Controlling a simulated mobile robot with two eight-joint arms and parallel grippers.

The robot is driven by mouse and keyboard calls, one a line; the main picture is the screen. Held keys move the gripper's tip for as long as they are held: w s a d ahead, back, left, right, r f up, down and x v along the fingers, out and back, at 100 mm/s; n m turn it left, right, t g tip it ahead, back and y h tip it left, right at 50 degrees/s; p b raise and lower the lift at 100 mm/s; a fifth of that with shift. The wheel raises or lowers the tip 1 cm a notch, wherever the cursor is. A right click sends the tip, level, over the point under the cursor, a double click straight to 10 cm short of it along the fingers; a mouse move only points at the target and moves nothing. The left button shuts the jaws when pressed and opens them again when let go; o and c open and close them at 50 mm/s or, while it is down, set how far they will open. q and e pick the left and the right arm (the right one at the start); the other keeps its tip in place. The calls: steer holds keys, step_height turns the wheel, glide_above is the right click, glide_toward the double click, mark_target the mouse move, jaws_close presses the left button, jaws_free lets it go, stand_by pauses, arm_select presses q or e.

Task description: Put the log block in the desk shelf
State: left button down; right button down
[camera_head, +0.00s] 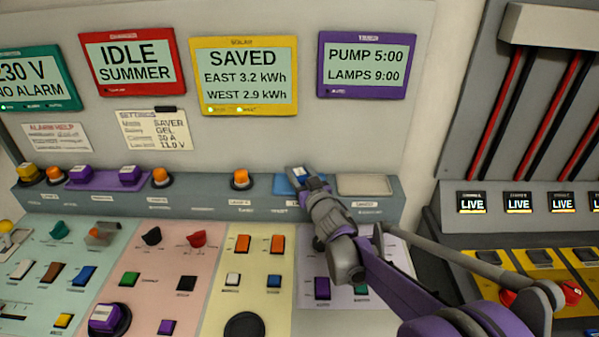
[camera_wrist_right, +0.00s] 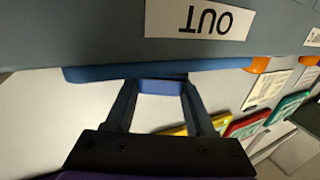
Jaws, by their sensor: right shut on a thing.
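My right gripper (camera_head: 303,176) reaches in from the lower right and is at the blue pad (camera_head: 284,187) on the ledge. In the right wrist view the gripper (camera_wrist_right: 160,90) is shut on a small blue block (camera_wrist_right: 160,87), which I take for the log block. The block is close to the long blue pad (camera_wrist_right: 225,66); I cannot tell whether they touch. The head view mostly hides the block behind the gripper. No part is clearly marked as the desk shelf; the grey ledge (camera_head: 205,200) runs along the desk's back. My left gripper is not in view.
A cream pad (camera_head: 362,185) lies right of the blue pad. Orange buttons (camera_head: 240,178) and purple blocks (camera_head: 79,175) stand along the ledge. Switches and knobs (camera_head: 196,240) cover the sloped desk in front. Screens (camera_head: 245,75) hang above. An OUT label (camera_wrist_right: 200,20) shows in the wrist view.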

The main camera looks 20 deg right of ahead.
steer(key=shift+f, duration=0.1)
steer(key=shift+f, duration=0.15)
steer(key=shift+c, duration=1.3)
jaws_free()
steer(key=shift+s+r, duration=0.15)
steer(key=shift+r, duration=0.2)
steer(key=s, duration=1.1)
steer(key=shift+s+a+b, duration=0.35)
steer(key=shift+s+b, duration=0.05)
steer(key=shift+b, duration=0.05)
steer(key=shift+f, duration=0.15)
